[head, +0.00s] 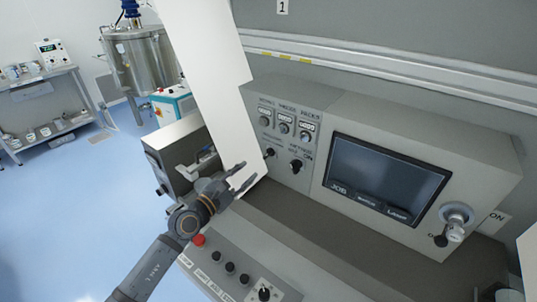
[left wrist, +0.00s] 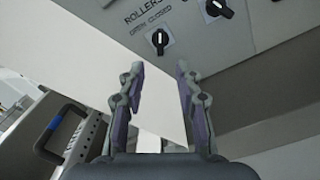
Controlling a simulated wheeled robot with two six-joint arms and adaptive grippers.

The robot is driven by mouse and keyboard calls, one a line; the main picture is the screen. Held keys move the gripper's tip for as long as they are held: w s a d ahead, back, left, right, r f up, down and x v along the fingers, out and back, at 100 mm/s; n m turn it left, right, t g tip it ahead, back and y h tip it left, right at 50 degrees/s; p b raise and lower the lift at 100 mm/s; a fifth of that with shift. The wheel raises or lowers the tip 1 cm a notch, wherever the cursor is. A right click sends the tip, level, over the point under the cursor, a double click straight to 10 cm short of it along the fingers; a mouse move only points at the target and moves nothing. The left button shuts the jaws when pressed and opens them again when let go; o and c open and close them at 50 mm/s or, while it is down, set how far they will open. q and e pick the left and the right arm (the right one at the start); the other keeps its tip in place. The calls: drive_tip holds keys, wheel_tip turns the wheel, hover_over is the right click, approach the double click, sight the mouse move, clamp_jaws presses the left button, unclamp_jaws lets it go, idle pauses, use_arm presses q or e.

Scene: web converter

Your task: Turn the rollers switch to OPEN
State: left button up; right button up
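The rollers switch is a small black knob (left wrist: 160,41) under the label "ROLLERS OPEN CLOSED" in the left wrist view. In the head view the same knob (head: 270,152) sits on the grey panel, just right of the white web. A pale mark on it looks roughly upright in the left wrist view; I cannot tell which word it points at. My left gripper (head: 245,176) is open and empty, in front of the panel and a little below left of the knob, apart from it. In the left wrist view its fingertips (left wrist: 159,67) lie just below the knob. My right gripper is not in view.
A second black knob (head: 296,165) is close by on the right. The white web (head: 215,75) hangs left of the panel. A dark screen (head: 387,175) and a key switch (head: 456,220) are further right. A sloped console with a red button (head: 199,240) lies below.

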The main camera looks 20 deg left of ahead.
sight(265, 157)
use_arm(q)
drive_tip(key=x, duration=0.5)
drive_tip(key=shift+s+d+r, duration=0.1)
drive_tip(key=shift+r, duration=0.15)
drive_tip(key=x, duration=0.4)
drive_tip(key=shift+w+f+p, duration=0.3)
drive_tip(key=shift+w+p, duration=0.05)
drive_tip(key=shift+w+d, duration=0.1)
drive_tip(key=shift+w, duration=0.1)
drive_tip(key=shift+c, duration=0.5)
drive_tip(key=c, duration=0.5)
clamp_jaws()
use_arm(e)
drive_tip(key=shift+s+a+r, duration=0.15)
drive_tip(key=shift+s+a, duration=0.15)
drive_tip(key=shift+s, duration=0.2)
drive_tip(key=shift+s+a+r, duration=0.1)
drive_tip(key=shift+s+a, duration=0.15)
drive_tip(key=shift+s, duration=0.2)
